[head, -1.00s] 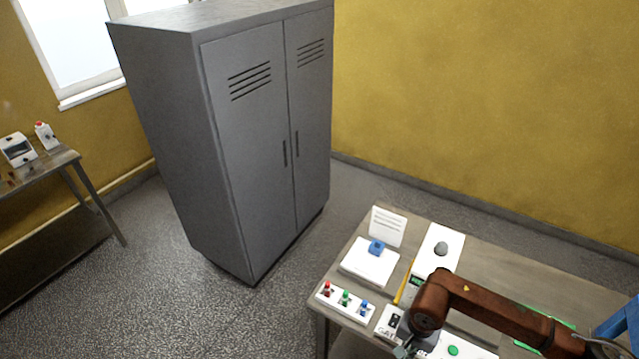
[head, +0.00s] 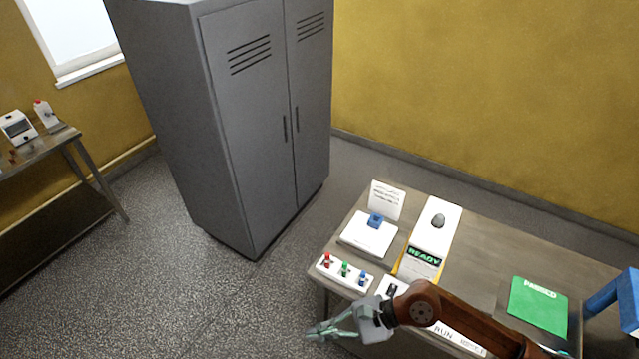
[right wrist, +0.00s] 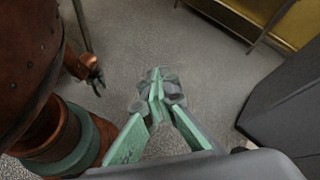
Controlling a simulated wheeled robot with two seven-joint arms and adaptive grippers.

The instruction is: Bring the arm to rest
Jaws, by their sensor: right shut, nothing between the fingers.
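My right arm (head: 455,317) comes in from the lower right in the head view. Its gripper (head: 314,333) hangs past the near left corner of the work table, over the floor. Its pale green fingers are shut with nothing between them. In the right wrist view the fingers (right wrist: 156,84) meet, with bare floor behind them. A small dark gripper (right wrist: 93,80), which looks like my left one, shows at the left of that view, too small to tell its state. My left arm is not in the head view.
The table (head: 480,255) bears a button box (head: 345,272) with red, green and blue buttons, a white block (head: 368,236) with a blue piece, a READY display (head: 424,257) and a green PASSED panel (head: 538,306). A grey cabinet (head: 250,130) stands behind. Floor at left is free.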

